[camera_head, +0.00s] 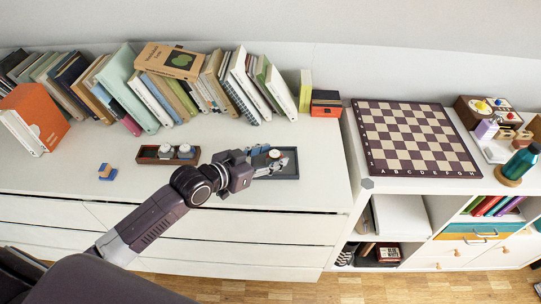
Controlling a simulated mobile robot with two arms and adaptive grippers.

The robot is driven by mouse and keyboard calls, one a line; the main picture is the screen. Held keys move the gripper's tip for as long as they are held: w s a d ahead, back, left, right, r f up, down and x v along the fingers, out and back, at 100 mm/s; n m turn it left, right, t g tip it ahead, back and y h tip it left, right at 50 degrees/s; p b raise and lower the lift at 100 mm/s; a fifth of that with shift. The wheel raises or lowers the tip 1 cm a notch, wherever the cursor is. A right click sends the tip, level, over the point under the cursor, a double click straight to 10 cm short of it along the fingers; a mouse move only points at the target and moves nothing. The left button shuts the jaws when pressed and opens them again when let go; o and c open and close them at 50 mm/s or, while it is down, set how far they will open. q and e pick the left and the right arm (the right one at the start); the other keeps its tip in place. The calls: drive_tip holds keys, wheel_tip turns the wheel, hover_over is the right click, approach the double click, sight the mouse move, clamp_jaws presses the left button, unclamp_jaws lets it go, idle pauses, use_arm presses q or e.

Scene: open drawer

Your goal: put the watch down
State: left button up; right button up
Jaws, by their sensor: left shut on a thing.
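My left gripper (272,163) reaches in from the lower left. It is shut on the watch (274,154), a small pale round thing seen at its fingertips. The gripper and watch are over a dark grey rectangular tray (291,174) on the white dresser top. The fingers hide part of the watch, and I cannot tell whether it touches the tray floor. My right gripper is not in view.
A small dark box (146,160) with two pale round things in it stands left of the gripper. A blue and wooden block (107,172) lies further left. Books (147,97) line the back wall. A chessboard (415,138) lies on the right cabinet.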

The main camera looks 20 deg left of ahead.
use_arm(q)
drive_tip(key=o, duration=0.7)
drive_tip(key=shift+f, duration=0.15)
drive_tip(key=o, duration=0.5)
drive_tip(key=shift+c, duration=0.2)
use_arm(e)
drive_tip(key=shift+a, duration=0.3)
use_arm(q)
drive_tip(key=shift+r, duration=0.25)
drive_tip(key=v, duration=1)
drive_tip(key=shift+s+a+f, duration=0.1)
drive_tip(key=shift+f, duration=0.15)
drive_tip(key=shift+v, duration=1)
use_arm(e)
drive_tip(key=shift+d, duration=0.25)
